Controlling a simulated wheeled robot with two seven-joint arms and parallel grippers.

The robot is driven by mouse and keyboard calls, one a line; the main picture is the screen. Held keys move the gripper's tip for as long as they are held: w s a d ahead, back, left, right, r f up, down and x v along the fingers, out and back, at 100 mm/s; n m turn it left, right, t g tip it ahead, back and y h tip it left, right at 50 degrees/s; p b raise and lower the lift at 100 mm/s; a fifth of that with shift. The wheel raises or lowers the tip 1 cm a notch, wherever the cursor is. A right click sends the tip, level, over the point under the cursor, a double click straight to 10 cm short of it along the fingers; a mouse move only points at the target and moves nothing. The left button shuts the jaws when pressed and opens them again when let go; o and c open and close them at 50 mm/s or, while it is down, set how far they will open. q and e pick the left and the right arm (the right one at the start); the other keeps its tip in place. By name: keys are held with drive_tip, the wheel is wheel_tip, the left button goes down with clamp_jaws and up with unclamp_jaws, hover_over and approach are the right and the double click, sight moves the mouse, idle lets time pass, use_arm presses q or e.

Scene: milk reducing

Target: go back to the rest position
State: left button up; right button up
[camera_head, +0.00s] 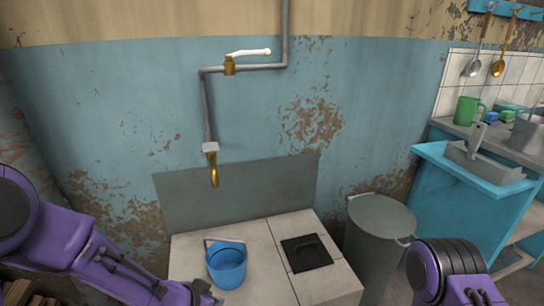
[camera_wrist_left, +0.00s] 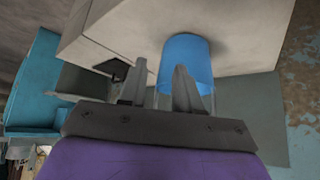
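A blue bucket (camera_head: 226,266) stands upright on the pale tiled ledge, with its grey handle raised. It also shows in the left wrist view (camera_wrist_left: 186,62), upside down behind the fingers. My left gripper (camera_head: 205,294) is at the bottom of the head view, in front of and apart from the bucket. In the left wrist view its two fingers (camera_wrist_left: 160,88) stand apart with nothing held between them.
The tiled ledge (camera_head: 285,228) has a dark square drain (camera_head: 306,253). A brass tap (camera_head: 212,168) hangs from a wall pipe above it. A grey lidded bin (camera_head: 378,235) stands to the right, then a blue counter (camera_head: 440,195) with a metal tool on it.

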use_arm(q)
drive_tip(key=s+a+f+n+y, duration=0.5)
drive_tip(key=s+a+f+n, duration=0.5)
drive_tip(key=s+f+n, duration=0.15)
drive_tip(key=s+a+f+n+g+y, duration=0.1)
drive_tip(key=s+a+f+g, duration=0.1)
drive_tip(key=s, duration=0.6)
drive_tip(key=s+a+f+g+y, duration=0.1)
drive_tip(key=s+a+f, duration=0.2)
drive_tip(key=s, duration=0.5)
wheel_tip(320, 180, up, 18)
drive_tip(key=p, duration=1.7)
drive_tip(key=shift+d+f, duration=0.2)
drive_tip(key=shift+d, duration=0.05)
